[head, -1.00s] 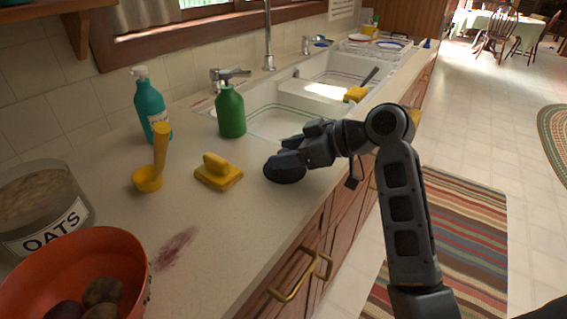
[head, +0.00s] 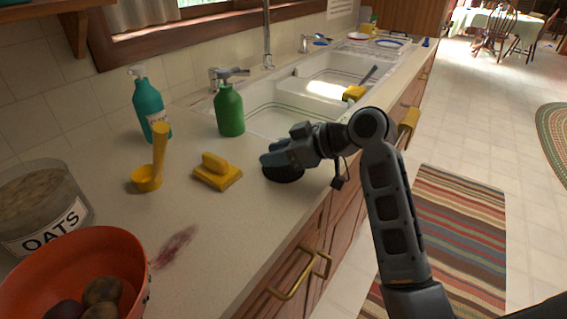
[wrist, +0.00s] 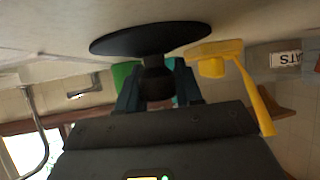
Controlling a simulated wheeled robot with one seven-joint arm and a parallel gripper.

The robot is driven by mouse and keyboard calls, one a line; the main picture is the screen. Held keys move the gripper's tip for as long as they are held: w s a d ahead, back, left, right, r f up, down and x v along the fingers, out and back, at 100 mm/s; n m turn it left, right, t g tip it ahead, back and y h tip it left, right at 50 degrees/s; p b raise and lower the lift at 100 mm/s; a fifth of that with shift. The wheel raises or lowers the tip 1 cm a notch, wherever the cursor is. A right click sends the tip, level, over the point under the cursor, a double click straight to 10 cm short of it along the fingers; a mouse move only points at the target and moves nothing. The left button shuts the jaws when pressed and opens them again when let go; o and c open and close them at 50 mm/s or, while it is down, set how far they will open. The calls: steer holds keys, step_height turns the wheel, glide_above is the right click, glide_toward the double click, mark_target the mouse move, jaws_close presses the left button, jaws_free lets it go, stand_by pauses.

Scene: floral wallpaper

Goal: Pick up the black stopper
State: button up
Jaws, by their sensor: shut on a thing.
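The black stopper (head: 284,175) is a round, dark disc on the counter in front of the sink, partly hidden by my gripper in the head view. In the wrist view the stopper (wrist: 150,40) shows as a wide disc with a short knob. My gripper (head: 276,158) is directly at the stopper, and its fingers (wrist: 157,84) are shut on the knob from both sides. The disc lies at or very close to the counter surface; I cannot tell whether it touches.
An orange bowl (head: 125,262) and oats jar (head: 45,205) are at front left. The double sink (head: 262,120) is behind; the counter edge is close on the right.

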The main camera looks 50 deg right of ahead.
steer(key=shift+c, duration=0.5)
steer(key=shift+r, duration=0.1)
